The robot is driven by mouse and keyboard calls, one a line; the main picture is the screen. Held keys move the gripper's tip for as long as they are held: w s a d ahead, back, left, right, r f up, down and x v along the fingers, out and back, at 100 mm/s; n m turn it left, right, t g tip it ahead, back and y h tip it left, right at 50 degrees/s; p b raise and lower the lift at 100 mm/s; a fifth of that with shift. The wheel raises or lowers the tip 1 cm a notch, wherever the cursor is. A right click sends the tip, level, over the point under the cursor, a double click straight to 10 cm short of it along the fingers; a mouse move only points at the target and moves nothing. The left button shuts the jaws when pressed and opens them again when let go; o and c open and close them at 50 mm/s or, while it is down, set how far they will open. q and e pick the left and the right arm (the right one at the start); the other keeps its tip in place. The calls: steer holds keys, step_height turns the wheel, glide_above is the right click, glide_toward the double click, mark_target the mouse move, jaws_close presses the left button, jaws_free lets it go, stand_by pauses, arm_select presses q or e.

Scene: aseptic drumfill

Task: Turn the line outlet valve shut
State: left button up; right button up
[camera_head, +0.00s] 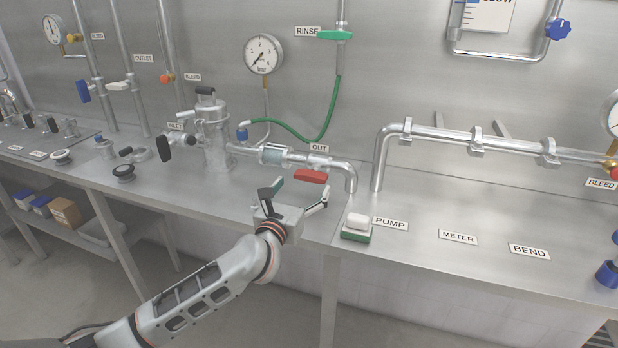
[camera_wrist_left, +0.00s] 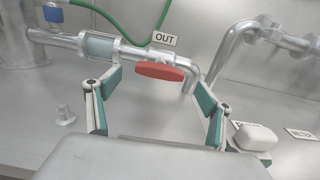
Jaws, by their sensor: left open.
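The valve labelled OUT has a red lever handle (camera_head: 311,176) in front of the steel outlet pipe (camera_head: 344,168), just below the OUT label. The handle lies roughly along the pipe's run. In the left wrist view the red handle (camera_wrist_left: 160,70) is near the upper middle, between and beyond the fingers. My left gripper (camera_head: 302,188) is open and empty, over the table's front part, its fingers pointing toward the handle without visible contact. In the left wrist view the open gripper (camera_wrist_left: 158,92) has its green-padded fingers spread wide. My right gripper is in neither view.
A sight glass (camera_head: 273,154) sits on the pipe left of the valve, near a steel strainer body (camera_head: 212,135). A green hose (camera_head: 310,138) hangs behind. A white block on a green base (camera_head: 356,226) stands right of my gripper. Bare steel table (camera_head: 440,205) lies further right.

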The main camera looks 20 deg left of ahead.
mark_target(309, 178)
arm_select(q)
steer(key=w, duration=0.7)
steer(key=shift+d+b, duration=0.2)
steer(key=shift+b, duration=0.15)
steer(key=shift+c, duration=0.5)
steer(key=c, duration=1)
